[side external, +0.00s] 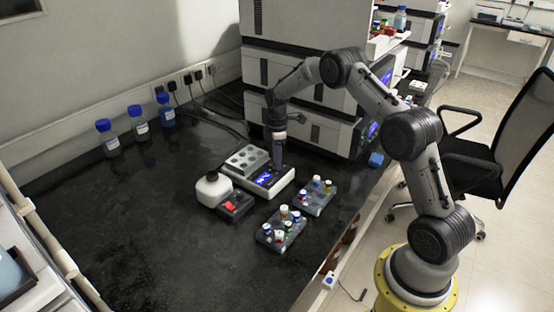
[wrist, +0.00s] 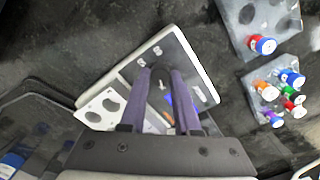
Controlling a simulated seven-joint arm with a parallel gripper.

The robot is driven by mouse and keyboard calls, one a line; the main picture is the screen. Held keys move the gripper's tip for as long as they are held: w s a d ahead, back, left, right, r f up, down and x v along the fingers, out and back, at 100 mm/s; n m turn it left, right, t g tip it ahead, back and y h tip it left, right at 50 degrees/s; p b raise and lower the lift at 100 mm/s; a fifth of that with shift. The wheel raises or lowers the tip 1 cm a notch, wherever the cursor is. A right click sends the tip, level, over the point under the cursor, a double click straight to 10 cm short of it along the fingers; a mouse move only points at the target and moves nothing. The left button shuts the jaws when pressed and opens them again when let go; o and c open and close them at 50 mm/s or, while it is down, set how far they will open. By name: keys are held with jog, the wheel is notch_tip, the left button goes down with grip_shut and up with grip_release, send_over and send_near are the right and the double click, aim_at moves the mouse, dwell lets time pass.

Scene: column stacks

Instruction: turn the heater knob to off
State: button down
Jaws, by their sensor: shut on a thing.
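The heater is a low white block heater (side external: 286,188) with a grey well block (side external: 247,160) and a lit blue display (side external: 266,178), on the black bench. In the wrist view its panel (wrist: 178,48) lies under my fingers. My gripper (side external: 278,163) points down onto the heater's panel beside the well block. In the wrist view my gripper (wrist: 163,82) has its two purple fingers either side of the dark knob (wrist: 161,88), shut on it. A light mark shows on the knob's top. The knob is hidden behind my fingers in the side view.
A white rounded device (side external: 212,187) with a red patch stands close left of the heater. Two vial racks (side external: 318,199) (side external: 283,240) stand at its front right. Blue-capped bottles (side external: 139,125) stand by the wall. Large instruments (side external: 330,95) rise behind. The bench's left is clear.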

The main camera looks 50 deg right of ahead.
jog(key=n, duration=0.5)
jog(key=shift+n, duration=0.3)
jog(key=n, duration=0.5)
jog(key=shift+n, duration=0.4)
jog(key=c, duration=0.6)
grip_release()
jog(key=shift+r, duration=0.1)
notch_tip(320, 180, up, 14)
jog(key=shift+f, duration=0.15)
jog(key=shift+a, duration=0.1)
